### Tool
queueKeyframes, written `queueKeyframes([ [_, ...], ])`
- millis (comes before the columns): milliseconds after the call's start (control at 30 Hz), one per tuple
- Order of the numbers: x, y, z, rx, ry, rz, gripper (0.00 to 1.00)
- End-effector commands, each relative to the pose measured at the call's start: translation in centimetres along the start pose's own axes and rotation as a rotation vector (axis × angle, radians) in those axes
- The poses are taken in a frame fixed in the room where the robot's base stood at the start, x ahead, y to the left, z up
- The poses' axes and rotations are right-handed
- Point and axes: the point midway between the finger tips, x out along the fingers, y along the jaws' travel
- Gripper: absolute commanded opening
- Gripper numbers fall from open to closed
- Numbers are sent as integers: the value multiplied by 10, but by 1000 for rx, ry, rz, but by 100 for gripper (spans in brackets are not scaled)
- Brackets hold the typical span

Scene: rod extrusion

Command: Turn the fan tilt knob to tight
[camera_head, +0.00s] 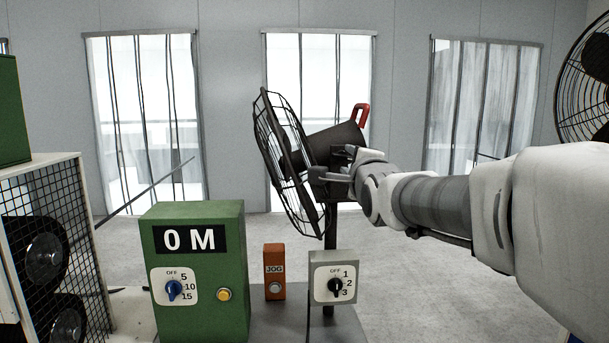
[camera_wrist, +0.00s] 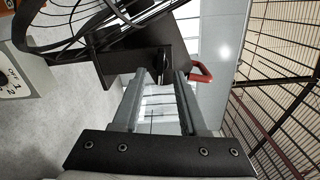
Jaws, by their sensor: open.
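The black fan (camera_head: 284,165) stands on a dark post in the middle of the head view, its round cage tilted and facing left. Its dark housing (camera_wrist: 118,60) fills the upper middle of the wrist view, with a red handle (camera_head: 361,113) on it. My gripper (camera_head: 334,172) is at the near side of the housing, by the pivot. In the wrist view my gripper (camera_wrist: 160,80) is open, its two fingers apart. A small dark part of the fan shows between the fingertips; I cannot tell clearly if it is the tilt knob. Contact is also unclear.
A green control box (camera_head: 195,270), an orange JOG box (camera_head: 274,260) and a grey dial box (camera_head: 322,268) stand below the fan. A mesh-fronted machine (camera_head: 50,215) is at left. Another fan (camera_head: 590,80) is at the right edge. The floor behind is clear.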

Motion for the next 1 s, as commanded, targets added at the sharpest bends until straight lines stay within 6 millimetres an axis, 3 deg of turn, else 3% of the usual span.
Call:
queueKeyframes([
  [600,-106,-1,1,2,-2,-3,42],
  [800,-127,-1,0,1,-1,-2,42],
  [1000,-136,0,0,2,-1,1,42],
])
